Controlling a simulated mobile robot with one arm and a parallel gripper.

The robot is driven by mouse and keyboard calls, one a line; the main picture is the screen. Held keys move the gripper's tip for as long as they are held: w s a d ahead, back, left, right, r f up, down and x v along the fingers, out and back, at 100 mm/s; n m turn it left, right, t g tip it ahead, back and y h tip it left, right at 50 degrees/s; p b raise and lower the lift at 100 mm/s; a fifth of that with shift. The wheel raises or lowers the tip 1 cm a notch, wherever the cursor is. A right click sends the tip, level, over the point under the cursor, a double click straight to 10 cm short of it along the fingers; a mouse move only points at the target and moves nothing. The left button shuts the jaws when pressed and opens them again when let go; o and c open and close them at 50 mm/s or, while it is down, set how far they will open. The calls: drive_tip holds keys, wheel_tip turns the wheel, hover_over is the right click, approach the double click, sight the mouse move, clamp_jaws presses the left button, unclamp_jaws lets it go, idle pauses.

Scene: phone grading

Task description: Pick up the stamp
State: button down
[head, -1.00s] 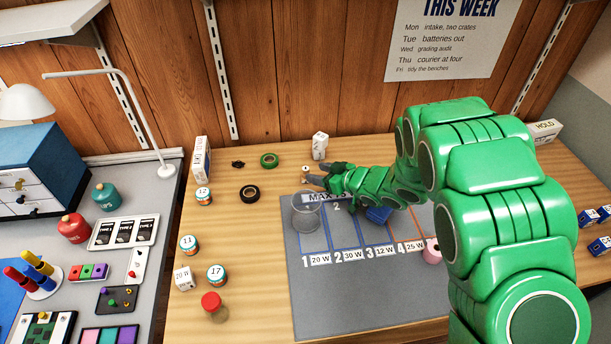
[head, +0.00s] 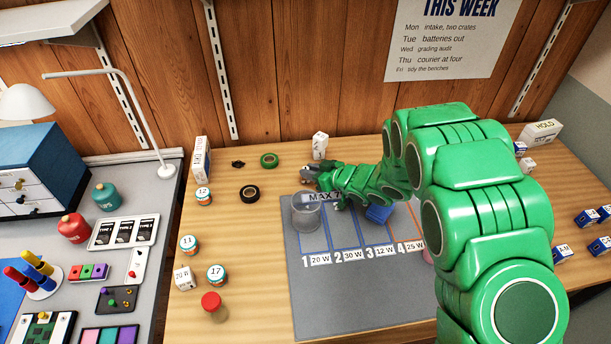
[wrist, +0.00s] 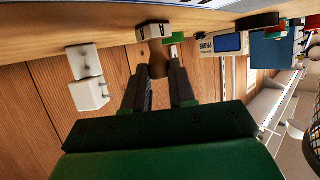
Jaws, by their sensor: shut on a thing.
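The stamp shows in the wrist view, with a tan handle (wrist: 157,62) and a dark block base (wrist: 153,31). My gripper (wrist: 160,70) is shut on the tan handle, one dark finger on each side. The wrist view is upside down, with the table at the top, and the base is close to the tabletop; I cannot tell whether they touch. In the head view my gripper (head: 306,175) is behind the clear cup at the mat's back left corner. The stamp is too small and covered to make out there.
A clear cup (head: 306,215) stands on the grey mat (head: 340,300), close in front of my gripper. A white block (head: 320,146) stands behind it. Black tape (head: 250,194) and green tape (head: 269,160) lie to the left. A blue object (head: 378,213) sits under my arm.

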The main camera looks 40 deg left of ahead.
drive_tip(key=shift+r, duration=0.5)
wheel_tip(320, 180, up, 2)
drive_tip(key=shift+r, duration=0.1)
drive_tip(key=s+d+r, duration=0.9)
drive_tip(key=d, duration=0.1)
drive_tip(key=shift+s+r, duration=0.3)
drive_tip(key=shift+r, duration=0.1)
